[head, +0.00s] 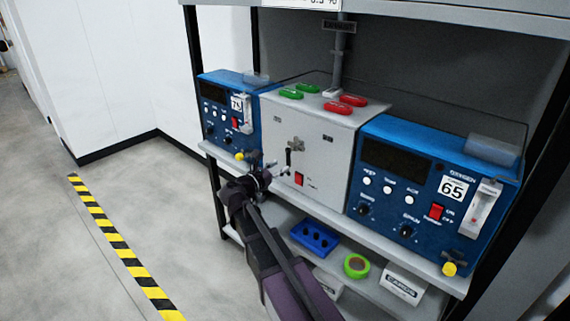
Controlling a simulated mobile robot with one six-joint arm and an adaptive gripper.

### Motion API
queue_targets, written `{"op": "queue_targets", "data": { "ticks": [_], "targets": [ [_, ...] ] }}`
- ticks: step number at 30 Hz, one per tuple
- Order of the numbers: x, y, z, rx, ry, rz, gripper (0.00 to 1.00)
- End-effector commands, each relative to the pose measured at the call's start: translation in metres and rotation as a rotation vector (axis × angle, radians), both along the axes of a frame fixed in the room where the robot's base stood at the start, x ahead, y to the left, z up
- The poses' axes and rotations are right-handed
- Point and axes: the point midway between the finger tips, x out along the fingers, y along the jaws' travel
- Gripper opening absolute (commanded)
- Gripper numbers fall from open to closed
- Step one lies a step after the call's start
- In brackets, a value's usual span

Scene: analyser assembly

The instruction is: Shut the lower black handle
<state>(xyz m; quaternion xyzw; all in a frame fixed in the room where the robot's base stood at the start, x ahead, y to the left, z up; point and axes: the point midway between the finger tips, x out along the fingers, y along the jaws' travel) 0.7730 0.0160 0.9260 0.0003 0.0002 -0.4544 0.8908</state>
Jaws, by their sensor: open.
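A small black handle (288,158) shows on the front of the grey box (328,165), hanging roughly downward just below a grey cross-shaped fitting (296,144). My gripper (272,167) is in front of the box's lower left, its fingers open and pointing toward the panel. It is just left of and below the black handle. From this view I cannot tell whether a finger touches the handle. Part of the panel's lower left is hidden behind my gripper.
Blue analysers stand left (216,115) and right (428,190) of the box. A red switch (299,179) is close right of my gripper. Floor at left is clear.

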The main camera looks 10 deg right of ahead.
Motion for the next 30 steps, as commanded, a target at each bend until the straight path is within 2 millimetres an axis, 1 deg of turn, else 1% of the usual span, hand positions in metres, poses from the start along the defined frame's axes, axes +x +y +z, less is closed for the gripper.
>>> {"op": "queue_targets", "data": {
  "ticks": [1,6,13,19,30],
  "targets": [
    [-0.006,0.007,0.000,0.000,0.000,0.003,0.57],
    [-0.022,0.028,0.000,0.001,0.001,0.002,0.57],
    [-0.037,0.049,0.000,0.001,0.000,0.001,0.57],
    [-0.043,0.057,0.000,0.001,0.000,-0.001,0.57],
    [-0.044,0.058,0.000,0.001,0.000,-0.001,0.57]
  ]
}}
